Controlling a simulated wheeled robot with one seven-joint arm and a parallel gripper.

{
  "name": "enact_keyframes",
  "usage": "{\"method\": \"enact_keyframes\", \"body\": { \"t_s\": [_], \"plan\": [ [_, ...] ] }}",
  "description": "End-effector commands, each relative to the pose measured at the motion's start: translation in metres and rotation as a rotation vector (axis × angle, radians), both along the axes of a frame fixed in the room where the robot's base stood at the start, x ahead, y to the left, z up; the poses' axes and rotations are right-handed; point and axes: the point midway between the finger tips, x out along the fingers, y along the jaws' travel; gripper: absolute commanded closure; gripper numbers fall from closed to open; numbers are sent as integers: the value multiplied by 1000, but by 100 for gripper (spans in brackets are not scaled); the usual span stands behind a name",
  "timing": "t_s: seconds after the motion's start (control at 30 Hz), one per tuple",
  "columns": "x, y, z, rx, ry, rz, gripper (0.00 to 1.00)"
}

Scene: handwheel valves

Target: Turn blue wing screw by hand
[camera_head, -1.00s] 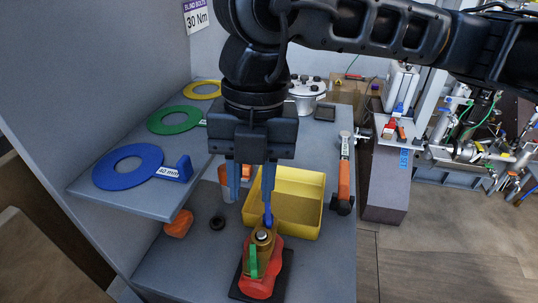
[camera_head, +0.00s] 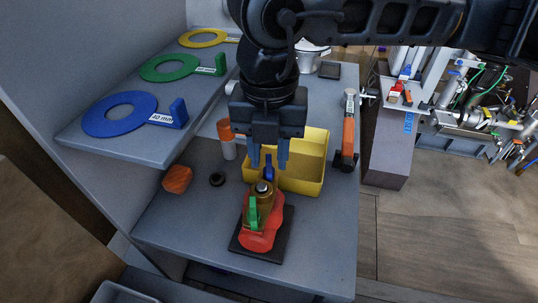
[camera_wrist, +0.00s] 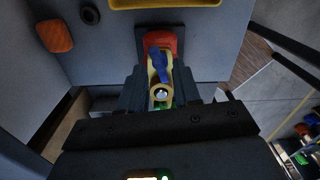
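The blue wing screw (camera_head: 269,171) stands at the back of a red valve body (camera_head: 259,236) with a brass top and a green lever (camera_head: 253,212). The valve sits on a black plate (camera_head: 284,236) on the lower shelf. In the wrist view the wing screw (camera_wrist: 157,64) shows slightly tilted, ahead of my fingers. My gripper (camera_head: 269,160) is open and points down, its two fingers apart. In the head view the wing screw appears between and just below the fingertips. I see no clear contact. My gripper also shows in the wrist view (camera_wrist: 159,90).
A yellow bin (camera_head: 308,184) stands close behind the valve. An orange block (camera_head: 177,179) and a black ring (camera_head: 217,179) lie to the left. An orange-handled tool (camera_head: 348,139) lies right. The upper shelf (camera_head: 120,146) with blue, green and yellow rings overhangs the left side.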

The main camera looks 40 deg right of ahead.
Motion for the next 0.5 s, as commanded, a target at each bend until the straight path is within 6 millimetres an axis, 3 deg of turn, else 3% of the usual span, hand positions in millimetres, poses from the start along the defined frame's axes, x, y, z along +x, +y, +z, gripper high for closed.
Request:
{"method": "enact_keyframes", "body": {
  "t_s": [0.03, 0.5],
  "plan": [
    [0, 0, -7, 1, 1, -1, 68],
    [0, 0, -7, 0, 0, 1, 68]
  ]
}}
